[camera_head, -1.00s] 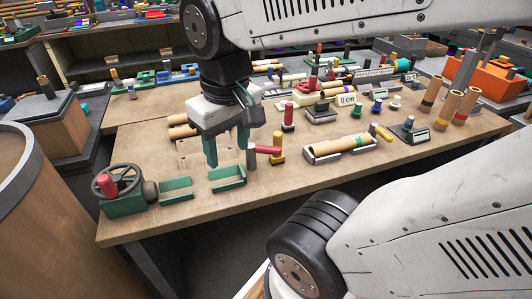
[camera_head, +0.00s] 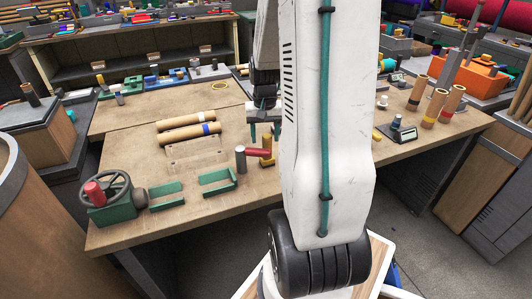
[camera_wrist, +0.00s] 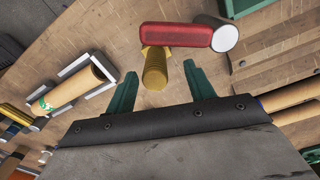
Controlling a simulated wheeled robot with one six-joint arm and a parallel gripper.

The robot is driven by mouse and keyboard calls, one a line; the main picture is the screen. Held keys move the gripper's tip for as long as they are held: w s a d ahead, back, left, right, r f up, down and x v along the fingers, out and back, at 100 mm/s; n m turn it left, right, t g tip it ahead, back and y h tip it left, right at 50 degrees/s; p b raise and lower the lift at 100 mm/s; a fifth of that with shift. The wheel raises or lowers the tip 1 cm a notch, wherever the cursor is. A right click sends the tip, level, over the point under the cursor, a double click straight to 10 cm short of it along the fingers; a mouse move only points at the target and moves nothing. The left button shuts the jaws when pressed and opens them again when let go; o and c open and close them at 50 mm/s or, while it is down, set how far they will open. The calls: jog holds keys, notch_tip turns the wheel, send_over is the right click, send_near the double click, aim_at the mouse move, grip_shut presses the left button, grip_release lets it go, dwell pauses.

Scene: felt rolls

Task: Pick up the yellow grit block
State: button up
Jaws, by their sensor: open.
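The yellow grit block (camera_head: 266,146) stands upright on the workbench as a short post with a wider foot. In the wrist view the yellow grit block (camera_wrist: 155,70) lies between the tips of my open gripper (camera_wrist: 160,72), with no contact visible. A red-handled tool with a pale grey head (camera_head: 240,158) lies against or just in front of the block. In the wrist view its red handle (camera_wrist: 176,35) overlaps the block's foot. In the head view my gripper (camera_head: 265,131) is above the block, with its green fingers pointing down.
Two tan rolls (camera_head: 188,134) lie left of the block. Green brackets (camera_head: 218,181) and a green handwheel device (camera_head: 112,200) stand at the front left. In the wrist view a roll in a grey cradle (camera_wrist: 72,90) lies left. My arm hides the bench's middle right in the head view.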

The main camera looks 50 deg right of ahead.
jog(key=f, duration=0.6)
jog(key=shift+s+d+f, duration=0.15)
jog(key=shift+d, duration=0.15)
jog(key=c, duration=1.1)
